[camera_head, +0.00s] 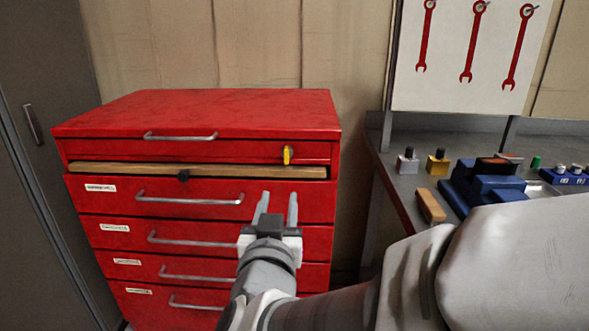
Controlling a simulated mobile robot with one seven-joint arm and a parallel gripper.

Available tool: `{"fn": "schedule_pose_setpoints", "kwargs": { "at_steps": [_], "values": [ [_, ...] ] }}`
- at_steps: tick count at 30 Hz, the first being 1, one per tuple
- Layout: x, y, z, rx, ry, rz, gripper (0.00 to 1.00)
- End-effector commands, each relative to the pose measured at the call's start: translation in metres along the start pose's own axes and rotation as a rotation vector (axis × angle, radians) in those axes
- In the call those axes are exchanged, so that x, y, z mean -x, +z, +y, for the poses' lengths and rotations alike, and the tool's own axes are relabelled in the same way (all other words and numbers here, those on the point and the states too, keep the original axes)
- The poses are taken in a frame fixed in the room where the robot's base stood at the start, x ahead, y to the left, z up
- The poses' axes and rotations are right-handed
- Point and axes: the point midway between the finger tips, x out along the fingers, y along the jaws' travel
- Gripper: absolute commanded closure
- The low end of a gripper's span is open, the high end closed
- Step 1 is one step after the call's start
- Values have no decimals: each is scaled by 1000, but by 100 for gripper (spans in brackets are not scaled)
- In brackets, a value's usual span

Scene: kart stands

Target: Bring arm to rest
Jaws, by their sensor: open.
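My gripper (276,210) is open and empty, with its two grey fingers apart and pointing up and away from me. It stands in front of the red drawer cabinet (205,112), over the right part of its drawer fronts in the picture. Whether the fingertips touch the cabinet I cannot tell. My arm reaches in from the lower right and hides the cabinet's lower right part and some of the workbench.
The cabinet has several drawers with grey handles (190,198) and a yellow key-like piece (287,155). A workbench (385,160) at right carries a blue vise (490,187), a wooden block (431,206) and small items. A grey locker (45,160) stands at left.

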Motion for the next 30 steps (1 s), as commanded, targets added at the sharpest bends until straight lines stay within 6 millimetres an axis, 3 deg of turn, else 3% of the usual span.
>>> {"fn": "schedule_pose_setpoints", "kwargs": {
  "at_steps": [17, 24, 30],
  "values": [
    [-2, -2, 0, -20, -31, -20, 57],
    [-9, -3, -2, -91, -196, -155, 57],
    [2, 4, 10, -97, -308, -319, 57]
  ]
}}
